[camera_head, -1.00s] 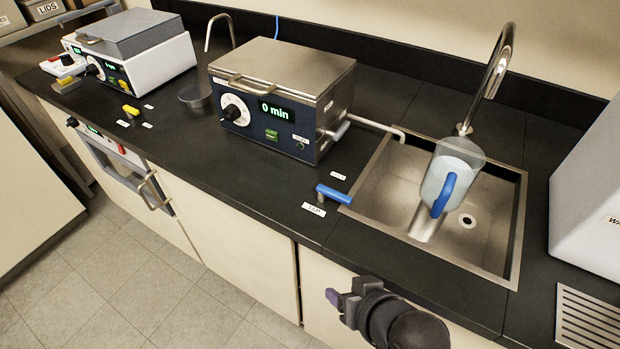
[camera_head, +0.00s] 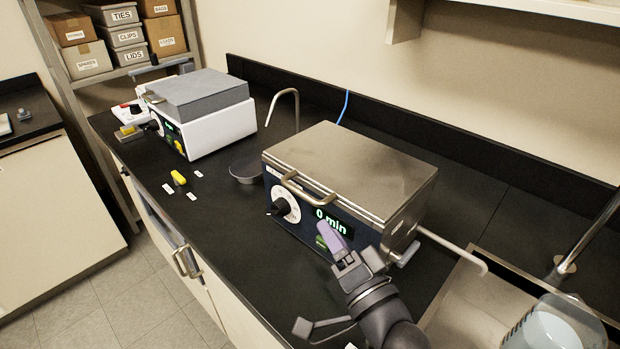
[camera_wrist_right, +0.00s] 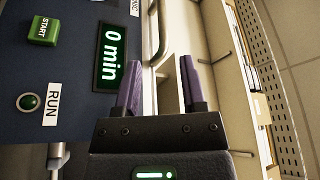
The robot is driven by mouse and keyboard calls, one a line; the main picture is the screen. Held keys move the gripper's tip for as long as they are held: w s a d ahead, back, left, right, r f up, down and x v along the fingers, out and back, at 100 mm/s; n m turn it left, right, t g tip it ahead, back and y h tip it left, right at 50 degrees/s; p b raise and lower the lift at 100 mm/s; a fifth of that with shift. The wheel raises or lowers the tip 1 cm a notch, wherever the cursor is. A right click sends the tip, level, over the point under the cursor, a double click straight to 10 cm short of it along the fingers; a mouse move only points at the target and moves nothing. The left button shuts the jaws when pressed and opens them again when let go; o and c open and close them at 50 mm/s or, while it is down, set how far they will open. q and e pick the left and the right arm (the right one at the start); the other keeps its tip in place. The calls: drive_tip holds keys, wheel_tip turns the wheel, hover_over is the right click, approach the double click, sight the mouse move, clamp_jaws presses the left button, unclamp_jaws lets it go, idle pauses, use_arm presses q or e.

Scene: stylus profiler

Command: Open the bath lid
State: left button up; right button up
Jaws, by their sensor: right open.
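The metal bath (camera_head: 365,225) stands on the black counter, its steel lid (camera_head: 350,165) lying shut on top. The lid's bar handle (camera_head: 302,190) runs along the front edge. The dark front panel has a knob and a "0 min" display, which also shows in the right wrist view (camera_wrist_right: 110,57). My right gripper (camera_head: 335,236), with purple fingers, is open and empty in front of this panel, below and right of the handle. In the right wrist view a curved metal bar, the handle (camera_wrist_right: 160,30), shows beyond the open fingers (camera_wrist_right: 162,85). My left gripper is out of view.
A white device (camera_head: 205,120) with a grey lid stands further left. A thin tap (camera_head: 296,105) and round dish (camera_head: 246,170) lie between them. A sink with a clear jug (camera_head: 550,330) is at the lower right. A wall shelf (camera_head: 500,8) hangs above.

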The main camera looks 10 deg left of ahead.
sight(305, 193)
drive_tip(key=b+x, duration=0.1)
drive_tip(key=x, duration=0.7)
drive_tip(key=shift+w+a+r+b, duration=0.1)
drive_tip(key=shift+a+r+b, duration=0.05)
drive_tip(key=shift+a+b, duration=0.25)
clamp_jaws()
idle(0.8)
